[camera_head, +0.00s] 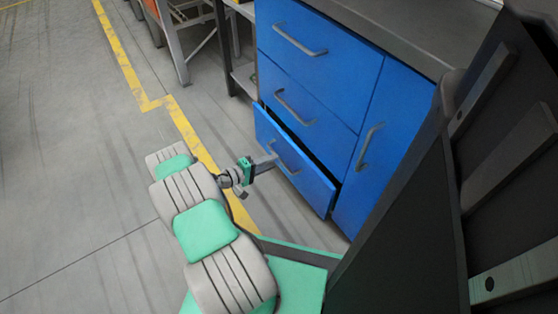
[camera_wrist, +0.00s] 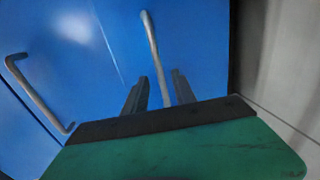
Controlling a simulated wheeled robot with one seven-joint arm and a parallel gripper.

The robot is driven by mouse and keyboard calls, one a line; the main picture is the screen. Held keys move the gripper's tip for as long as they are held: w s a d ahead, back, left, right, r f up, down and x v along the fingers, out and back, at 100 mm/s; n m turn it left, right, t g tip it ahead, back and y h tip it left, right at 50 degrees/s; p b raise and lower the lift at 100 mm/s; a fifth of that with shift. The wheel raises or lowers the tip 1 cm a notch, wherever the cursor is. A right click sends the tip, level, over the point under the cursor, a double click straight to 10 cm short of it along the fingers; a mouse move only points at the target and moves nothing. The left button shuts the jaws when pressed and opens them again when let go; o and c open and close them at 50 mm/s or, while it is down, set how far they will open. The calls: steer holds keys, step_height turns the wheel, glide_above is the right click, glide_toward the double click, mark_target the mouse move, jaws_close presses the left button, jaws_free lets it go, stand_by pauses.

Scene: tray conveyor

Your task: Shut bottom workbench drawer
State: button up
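The bottom drawer (camera_head: 314,188) of the blue workbench stands partly pulled out, with a dark gap along its top edge in the head view. Its front also fills the middle of the wrist view (camera_wrist: 205,45). Its grey bar handle (camera_head: 287,158) runs up between my fingers in the wrist view (camera_wrist: 152,45). My gripper (camera_head: 272,158) is at the drawer front, by this handle. Its two dark fingers are apart, one on each side of the handle in the wrist view (camera_wrist: 160,88). I cannot tell whether they touch the handle. The handle's lower end is hidden behind my gripper.
The middle drawer (camera_head: 322,112) and top drawer (camera_head: 335,62) above look shut. A blue door (camera_head: 388,130) with a vertical handle stands to the right. Open floor (camera_head: 75,190) with yellow lines lies to the left. A metal-legged table (camera_head: 172,40) stands at the back.

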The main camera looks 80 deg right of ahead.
mark_target(279, 159)
steer(key=b+x, duration=0.1)
steer(key=x, duration=0.3)
steer(key=shift+s+d+f, duration=0.1)
steer(key=shift+s+d, duration=0.05)
steer(key=shift+c, duration=0.4)
jaws_close()
stand_by(0.8)
